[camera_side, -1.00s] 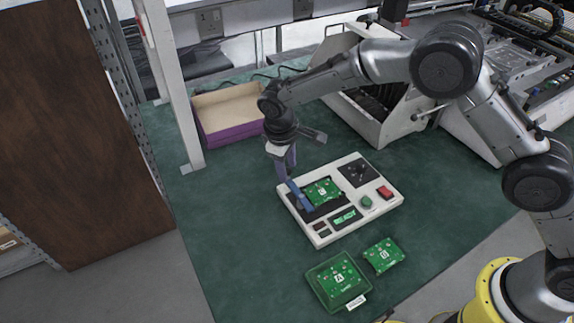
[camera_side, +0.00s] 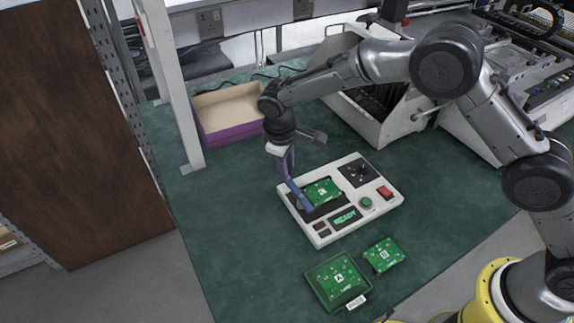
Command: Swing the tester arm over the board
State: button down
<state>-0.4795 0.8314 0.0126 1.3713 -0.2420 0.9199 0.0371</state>
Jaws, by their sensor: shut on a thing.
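The white tester (camera_side: 322,236) lies on the green mat, with a green board (camera_side: 323,191) in its dark recess. The blue tester arm (camera_side: 303,199) lies along the left side of the recess, beside the board rather than across its middle. My gripper (camera_side: 288,180) points down at the upper left end of the blue arm and is shut on it. The fingertips are small here and partly merge with the arm. The tester's display (camera_side: 345,217) reads READY.
A green button (camera_side: 366,202), a red button (camera_side: 385,192) and a dark knob panel (camera_side: 358,171) are on the tester. Two more boards lie in front, one (camera_side: 338,279) on a labelled tray and one (camera_side: 384,255) on the mat. A purple-sided box (camera_side: 231,133) stands behind.

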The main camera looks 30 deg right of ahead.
jog(key=shift+r, duration=0.1)
dwell(0.7)
jog(key=d+m, duration=0.1)
jog(key=m, duration=0.1)
jog(key=d+m, duration=0.1)
jog(key=m, duration=0.1)
jog(key=shift+s+d+g, duration=0.1)
jog(key=shift+d+g, duration=0.05)
jog(key=shift+g, duration=0.15)
jog(key=d+m, duration=0.1)
jog(key=m, duration=0.1)
jog(key=s+d+m+g, duration=0.1)
jog(key=m, duration=0.1)
jog(key=shift+s+d+m, duration=0.1)
jog(key=shift+m, duration=0.3)
jog(key=m, duration=0.1)
jog(key=s+d+m, duration=0.1)
jog(key=m, duration=0.1)
jog(key=s+m, duration=0.1)
jog(key=shift+d+g, duration=0.25)
jog(key=shift+g, duration=0.15)
jog(key=shift+s+d+m+g+y, duration=0.15)
jog(key=shift+s+m, duration=0.5)
jog(key=shift+m, duration=0.65)
jog(key=shift+s+d+m+g+y, duration=0.15)
jog(key=shift+s+m, duration=0.45)
jog(key=shift+m, duration=0.7)
jog(key=c, duration=0.7)
grip_release()
jog(key=shift+o, duration=0.2)
